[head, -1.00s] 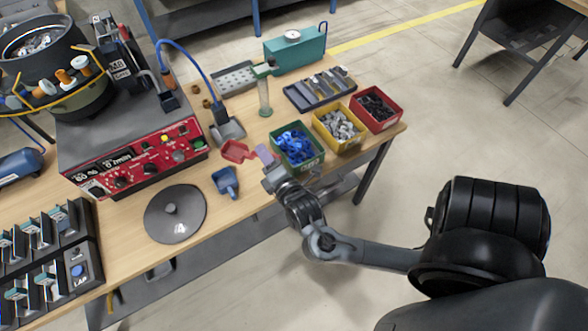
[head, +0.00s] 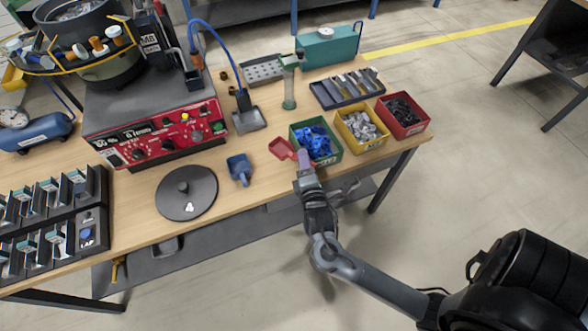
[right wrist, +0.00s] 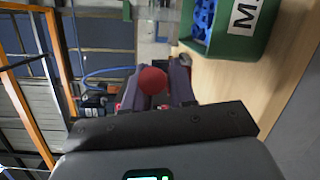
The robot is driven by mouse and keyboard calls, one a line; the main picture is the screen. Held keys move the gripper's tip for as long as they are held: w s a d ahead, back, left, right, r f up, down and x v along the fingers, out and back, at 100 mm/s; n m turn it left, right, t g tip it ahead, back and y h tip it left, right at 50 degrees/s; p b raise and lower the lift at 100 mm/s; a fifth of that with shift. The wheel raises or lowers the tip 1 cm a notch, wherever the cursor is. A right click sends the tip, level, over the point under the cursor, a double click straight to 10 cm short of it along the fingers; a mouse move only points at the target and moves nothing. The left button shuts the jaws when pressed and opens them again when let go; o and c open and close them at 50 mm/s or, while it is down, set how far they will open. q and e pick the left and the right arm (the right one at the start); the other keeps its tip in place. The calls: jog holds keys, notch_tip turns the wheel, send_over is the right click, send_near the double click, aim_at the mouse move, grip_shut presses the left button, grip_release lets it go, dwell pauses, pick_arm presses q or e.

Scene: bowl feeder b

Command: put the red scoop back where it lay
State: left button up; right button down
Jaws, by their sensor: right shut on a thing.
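The red scoop (head: 281,148) is at the front left of the green bin (head: 330,159) of blue parts in the head view. My right gripper (head: 304,159) is shut on its handle at the table's front edge. In the right wrist view the round red handle end (right wrist: 153,80) shows between the two fingers of my right gripper (right wrist: 156,85); the rest of the scoop is mostly hidden. I cannot tell whether the scoop touches the table or is just above it. My left gripper is not in view.
A yellow bin (head: 372,144) and a red bin (head: 412,130) stand right of the green one. A dark round plate (head: 187,205) lies at front left. Bare wood shows between the scoops.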

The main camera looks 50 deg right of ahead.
aim_at(295, 159)
jog(key=w, duration=0.1)
jog(key=w+f, duration=0.1)
jog(key=w+f+b, duration=0.1)
jog(key=shift+w+a, duration=0.2)
jog(key=shift+a, duration=0.15)
jog(key=shift+f+b, duration=0.85)
jog(key=shift+f, duration=1.2)
jog(key=c, duration=0.9)
grip_release()
jog(key=shift+f, duration=0.1)
